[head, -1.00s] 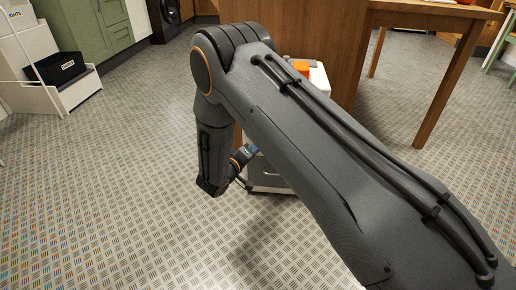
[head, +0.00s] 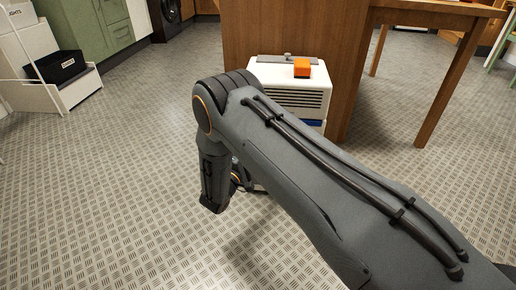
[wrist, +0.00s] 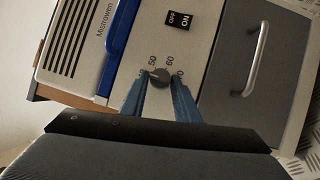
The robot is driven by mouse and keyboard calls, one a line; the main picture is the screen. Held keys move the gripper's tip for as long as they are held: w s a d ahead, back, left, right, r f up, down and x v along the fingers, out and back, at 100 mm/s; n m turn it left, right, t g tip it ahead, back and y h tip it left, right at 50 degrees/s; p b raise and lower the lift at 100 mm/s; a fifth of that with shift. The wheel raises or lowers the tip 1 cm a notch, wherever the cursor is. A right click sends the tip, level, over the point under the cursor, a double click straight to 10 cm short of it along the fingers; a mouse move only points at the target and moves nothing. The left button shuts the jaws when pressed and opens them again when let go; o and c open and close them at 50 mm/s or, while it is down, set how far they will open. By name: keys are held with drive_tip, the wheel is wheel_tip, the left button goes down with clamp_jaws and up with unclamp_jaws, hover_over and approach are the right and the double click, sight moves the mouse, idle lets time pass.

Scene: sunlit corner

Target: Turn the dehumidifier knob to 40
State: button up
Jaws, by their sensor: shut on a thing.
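The white dehumidifier (head: 290,73) stands against a wooden panel in the head view; my arm hides its lower front. Which number the knob points to I cannot tell. My gripper (wrist: 159,82) has its blue fingers on both sides of the knob, shut on it. In the head view the fingers are hidden.
The panel has an ON/OFF switch (wrist: 179,19), a blue strip (wrist: 118,45) and a grey drawer with a metal handle (wrist: 257,58). An orange block (head: 302,67) sits on the dehumidifier. A wooden table (head: 440,10) stands at the right. Open floor lies at the left.

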drive_tip(key=shift+f, duration=0.15)
idle(0.4)
drive_tip(key=o, duration=1)
drive_tip(key=p+v, duration=0.2)
drive_tip(key=v, duration=0.6)
drive_tip(key=shift+p, duration=0.3)
drive_tip(key=shift+d, duration=0.1)
